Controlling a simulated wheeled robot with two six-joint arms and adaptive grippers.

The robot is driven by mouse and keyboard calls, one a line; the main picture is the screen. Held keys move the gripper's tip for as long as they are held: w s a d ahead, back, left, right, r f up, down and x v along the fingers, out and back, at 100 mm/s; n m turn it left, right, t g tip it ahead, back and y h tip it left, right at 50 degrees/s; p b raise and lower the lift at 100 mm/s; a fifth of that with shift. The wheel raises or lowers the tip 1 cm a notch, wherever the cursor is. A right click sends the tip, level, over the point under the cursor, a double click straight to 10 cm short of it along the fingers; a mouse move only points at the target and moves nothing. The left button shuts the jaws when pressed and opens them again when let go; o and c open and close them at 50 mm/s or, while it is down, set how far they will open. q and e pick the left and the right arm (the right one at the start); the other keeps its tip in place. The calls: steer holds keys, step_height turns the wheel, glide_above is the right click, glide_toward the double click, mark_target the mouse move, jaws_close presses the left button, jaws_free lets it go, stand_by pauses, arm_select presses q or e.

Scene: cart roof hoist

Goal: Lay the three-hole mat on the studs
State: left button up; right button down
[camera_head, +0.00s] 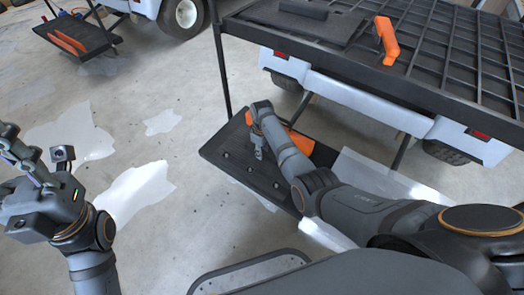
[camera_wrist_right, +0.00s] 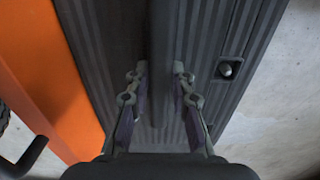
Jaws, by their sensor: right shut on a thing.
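The dark ribbed mat (camera_wrist_right: 210,60) lies over the low footboard (camera_head: 225,165) behind the cart, and I cannot make out its outline in the head view. My right gripper (camera_wrist_right: 158,85) is shut on a dark raised bar (camera_wrist_right: 165,40) that runs along the ribbed surface. It also shows in the head view (camera_head: 258,152), reaching down over the footboard. In the wrist view a stud (camera_wrist_right: 227,70) with a pale tip shows in a dark opening right of the bar. Other holes and studs are hidden or too small to tell. My left gripper (camera_head: 15,150) is raised at the far left, away from the footboard.
The cart's dark gridded roof (camera_head: 430,50) carries an orange handle-like piece (camera_head: 386,40). A thin dark post (camera_head: 220,60) rises at the footboard's far corner. A second cart stands at upper left. Floor left of the footboard is clear.

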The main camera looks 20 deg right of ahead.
steer(key=c, duration=1.1)
jaws_free()
steer(key=shift+f, duration=0.15)
step_height(320, 180, up, 12)
steer(key=shift+r, duration=0.1)
steer(key=shift+f, duration=0.2)
